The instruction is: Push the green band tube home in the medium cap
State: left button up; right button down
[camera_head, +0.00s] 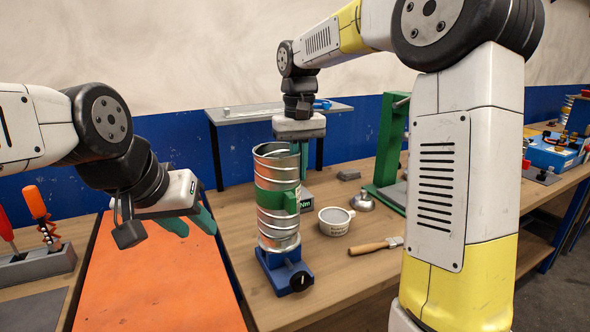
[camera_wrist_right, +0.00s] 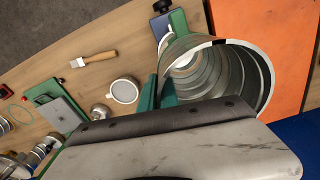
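The green band tube (camera_head: 276,222), a silver spiral duct with a green band (camera_head: 284,200) and tab, stands roughly upright on a blue base with a black knob (camera_head: 285,272). A silver collar shows at its foot; I cannot tell whether this is the medium cap or how deep the tube sits. The wrist view looks into the tube's open mouth (camera_wrist_right: 262,78). My right gripper (camera_wrist_right: 158,92) is at the tube's upper end, its green fingers close together beside the wall; whether they grip it is hidden. My left gripper (camera_head: 190,222) is open and empty, left of the tube.
A white cup with a grey mesh (camera_head: 335,220), a metal funnel-like piece (camera_head: 362,201) and a wooden-handled brush (camera_head: 372,247) lie right of the tube. A green stand (camera_head: 388,160) is behind them. An orange mat (camera_head: 155,280) lies left, beside a screwdriver rack (camera_head: 38,266).

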aim_at(299, 154)
jog(key=shift+f, duration=2)
jog(key=c, duration=1.5)
grip_release()
jog(key=shift+c, duration=0.2)
jog(key=shift+r, duration=3.85)
